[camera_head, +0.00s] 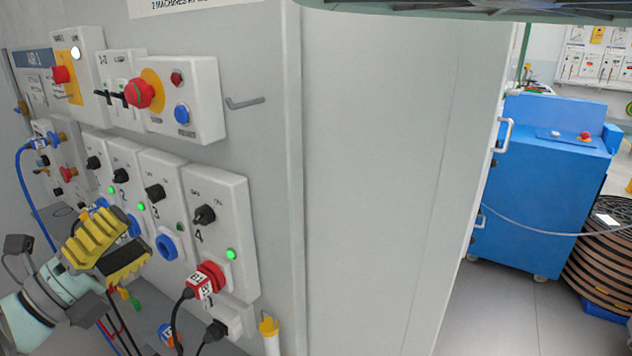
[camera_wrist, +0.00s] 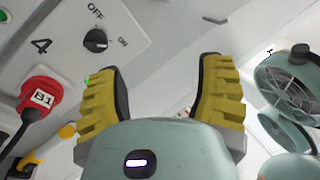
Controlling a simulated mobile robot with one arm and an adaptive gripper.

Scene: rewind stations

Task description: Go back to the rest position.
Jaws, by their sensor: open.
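My gripper (camera_head: 118,262) is at the lower left in the head view, in front of the lower row of switch boxes. Its yellow ribbed fingers also show in the wrist view (camera_wrist: 162,85), spread apart with nothing between them. Switch box 4 (camera_head: 232,190) is to the right of my gripper, with a black knob (camera_head: 204,215) and a lit green lamp. A red plug (camera_head: 208,280) tagged B1 sits in its socket; the red plug also shows at the left of the wrist view (camera_wrist: 40,98). My gripper looks clear of both, and it hides parts of the boxes behind it.
Emergency-stop boxes (camera_head: 190,98) and a bare hook (camera_head: 246,102) are on the panel above. Cables hang below the boxes near my gripper. A yellow-topped post (camera_head: 269,328) stands right of the plugs. Right of the grey cabinet (camera_head: 375,180) are a blue machine (camera_head: 535,190) and open floor (camera_head: 495,310).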

